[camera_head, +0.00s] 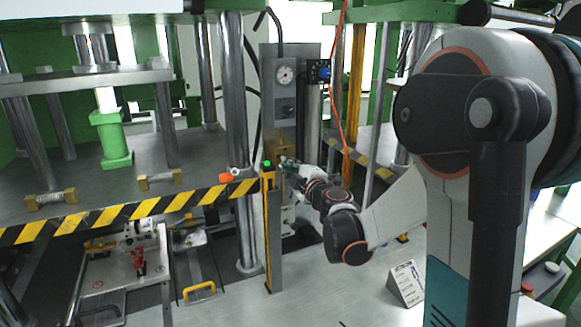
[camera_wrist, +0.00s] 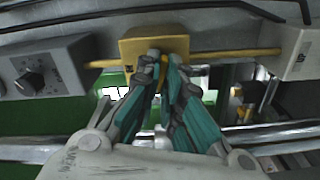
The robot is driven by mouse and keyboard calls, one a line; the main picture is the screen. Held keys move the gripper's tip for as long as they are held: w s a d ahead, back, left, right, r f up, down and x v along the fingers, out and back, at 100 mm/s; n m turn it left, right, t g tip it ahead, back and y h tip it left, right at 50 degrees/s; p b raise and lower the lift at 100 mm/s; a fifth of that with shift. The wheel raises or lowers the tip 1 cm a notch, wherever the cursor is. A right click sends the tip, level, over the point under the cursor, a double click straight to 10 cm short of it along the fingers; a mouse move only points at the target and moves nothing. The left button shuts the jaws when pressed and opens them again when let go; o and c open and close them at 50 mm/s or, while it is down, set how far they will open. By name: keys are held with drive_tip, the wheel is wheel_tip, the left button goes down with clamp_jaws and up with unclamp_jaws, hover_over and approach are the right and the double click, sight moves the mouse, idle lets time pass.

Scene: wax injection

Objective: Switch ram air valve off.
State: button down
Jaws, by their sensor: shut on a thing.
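The ram air valve looks to be the brass-coloured block (camera_wrist: 140,42) at the top middle of the wrist view, with yellow pipe running out on both sides. In the head view the brass block (camera_head: 283,146) sits low on the grey upright panel with the round gauge. My gripper (camera_wrist: 166,62) has its fingers right at the front of the block, shut on a small part of the valve, its handle. The fingertips hide most of that part, so its angle cannot be told. In the head view my gripper (camera_head: 287,164) is small and just below the block.
A grey box with a black knob (camera_wrist: 32,82) is left of the valve, and a light grey box (camera_wrist: 300,50) is right. A yellow-black striped barrier (camera_head: 130,208) with a yellow post (camera_head: 273,235) stands close to my gripper. An orange hose (camera_head: 341,90) hangs right of the panel.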

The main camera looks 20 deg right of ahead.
drive_tip(key=shift+n, duration=1.9)
drive_tip(key=c, duration=1.7)
unclamp_jaws()
drive_tip(key=s, duration=1.2)
